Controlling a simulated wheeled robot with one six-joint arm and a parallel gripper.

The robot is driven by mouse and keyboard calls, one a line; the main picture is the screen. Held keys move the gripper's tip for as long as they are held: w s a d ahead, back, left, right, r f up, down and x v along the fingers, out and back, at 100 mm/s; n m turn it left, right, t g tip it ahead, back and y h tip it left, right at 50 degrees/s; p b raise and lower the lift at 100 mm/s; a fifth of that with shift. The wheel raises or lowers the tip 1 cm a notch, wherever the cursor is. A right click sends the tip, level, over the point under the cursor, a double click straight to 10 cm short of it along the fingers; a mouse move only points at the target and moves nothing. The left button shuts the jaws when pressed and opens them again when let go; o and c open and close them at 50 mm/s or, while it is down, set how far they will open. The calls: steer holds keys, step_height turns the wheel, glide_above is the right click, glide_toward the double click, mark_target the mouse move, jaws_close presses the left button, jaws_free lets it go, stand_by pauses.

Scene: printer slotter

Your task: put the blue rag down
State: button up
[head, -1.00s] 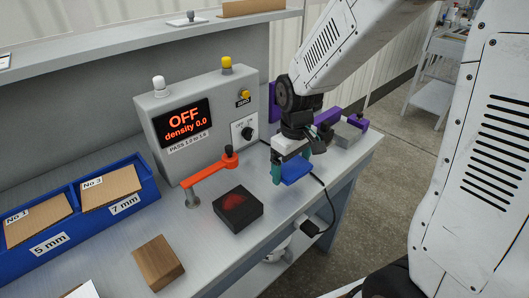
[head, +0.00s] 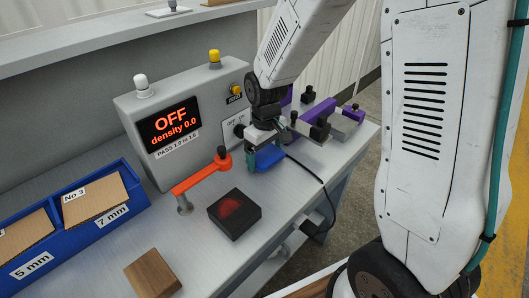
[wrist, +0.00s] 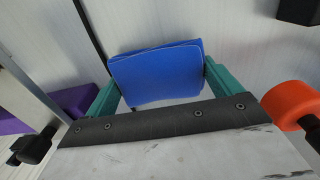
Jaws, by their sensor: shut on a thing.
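The blue rag (head: 268,157) is a folded pad held between the teal fingers of my gripper (head: 265,160). In the wrist view the rag (wrist: 158,74) spans the gap between the two fingertips of my gripper (wrist: 162,82), which press on its sides. In the head view it is low over the grey bench top (head: 290,190), in front of the control box. I cannot tell whether its underside touches the bench.
An orange arm (head: 200,175) on a post and a black block with a red top (head: 234,213) stand to the left. A purple fixture (head: 318,125) is behind on the right. A black cable (head: 312,172) runs close by. A wooden block (head: 153,273) sits in front.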

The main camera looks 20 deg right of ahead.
steer(key=shift+f, duration=0.55)
steer(key=shift+s, duration=0.1)
steer(key=o, duration=0.8)
steer(key=shift+o, duration=0.2)
steer(key=shift+f, duration=0.1)
steer(key=shift+s, duration=0.1)
